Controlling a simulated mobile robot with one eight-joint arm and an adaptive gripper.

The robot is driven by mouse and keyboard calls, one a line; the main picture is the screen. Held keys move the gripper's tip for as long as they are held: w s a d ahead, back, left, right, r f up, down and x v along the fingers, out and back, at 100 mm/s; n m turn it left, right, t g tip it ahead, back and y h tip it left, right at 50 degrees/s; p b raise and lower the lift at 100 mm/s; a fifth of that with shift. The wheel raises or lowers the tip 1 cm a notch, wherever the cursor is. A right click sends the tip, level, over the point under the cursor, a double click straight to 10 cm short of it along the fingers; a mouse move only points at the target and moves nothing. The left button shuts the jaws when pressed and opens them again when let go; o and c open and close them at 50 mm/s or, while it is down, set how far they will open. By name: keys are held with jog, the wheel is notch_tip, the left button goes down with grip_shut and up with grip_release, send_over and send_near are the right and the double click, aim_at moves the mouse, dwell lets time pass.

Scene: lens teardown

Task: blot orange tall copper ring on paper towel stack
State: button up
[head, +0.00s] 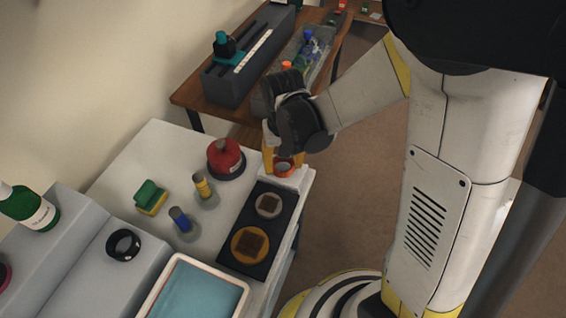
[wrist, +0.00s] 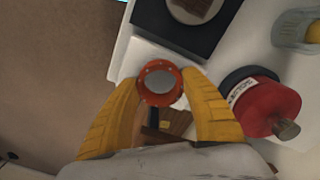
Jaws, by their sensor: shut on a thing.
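The orange copper ring (head: 284,168) is between the yellow fingers of my gripper (head: 279,160) at the far right corner of the white bench. In the wrist view, the ring (wrist: 160,68) shows as an orange band with small dots around a grey centre, and my gripper (wrist: 161,84) is shut on it from both sides. The white paper towel stack (head: 290,183) lies right under the ring in the head view. In the wrist view, the stack (wrist: 141,58) shows behind the ring. I cannot tell whether the ring touches the stack.
A black tray (head: 258,218) with two round brown-centred pieces lies next to the stack. A red pot (head: 226,158) stands left of my gripper. Yellow and blue pieces stand in clear cups, near a green-yellow sponge (head: 151,197). A blue-filled tray (head: 195,292) is at the front.

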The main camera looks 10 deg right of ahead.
jog(key=shift+f+b, duration=0.45)
dwell(1.1)
jog(key=shift+r+p, duration=2.25)
jog(key=shift+r, duration=0.8)
